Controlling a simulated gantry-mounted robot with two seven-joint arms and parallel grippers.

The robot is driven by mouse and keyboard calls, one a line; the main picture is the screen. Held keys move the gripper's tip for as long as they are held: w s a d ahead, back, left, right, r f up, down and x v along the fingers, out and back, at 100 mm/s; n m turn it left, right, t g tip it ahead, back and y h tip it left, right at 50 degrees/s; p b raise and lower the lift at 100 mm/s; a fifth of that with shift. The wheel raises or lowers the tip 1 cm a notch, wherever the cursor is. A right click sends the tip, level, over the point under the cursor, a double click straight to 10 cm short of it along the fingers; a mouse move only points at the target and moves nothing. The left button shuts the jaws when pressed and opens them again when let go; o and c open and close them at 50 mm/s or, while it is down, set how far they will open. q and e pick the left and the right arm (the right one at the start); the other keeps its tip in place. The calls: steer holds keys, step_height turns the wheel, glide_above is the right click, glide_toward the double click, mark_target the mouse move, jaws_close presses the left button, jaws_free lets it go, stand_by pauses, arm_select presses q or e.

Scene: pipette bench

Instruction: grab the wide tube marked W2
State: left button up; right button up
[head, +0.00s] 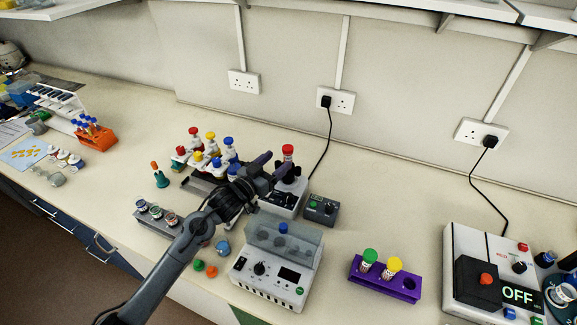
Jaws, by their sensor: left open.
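Two wide tubes stand in the purple rack (372,284) at the lower right, one with a green cap (369,256) and one with a yellow cap (394,265). Their labels are too small to read, so I cannot tell which is W2. My left gripper (276,167) is open over the middle of the bench, left of and behind the purple rack. It is close to a red-capped tube (288,151) standing in a grey device; I cannot tell whether they touch. My right gripper is not in view.
A white device with a clear lid (270,285) stands between my left arm and the purple rack. Several capped bottles (211,143) stand behind the arm. A box reading OFF (487,284) is at the right.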

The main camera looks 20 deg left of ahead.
mark_target(285, 154)
arm_select(q)
steer(key=shift+x, duration=3.15)
steer(key=shift+r, duration=0.15)
jaws_close()
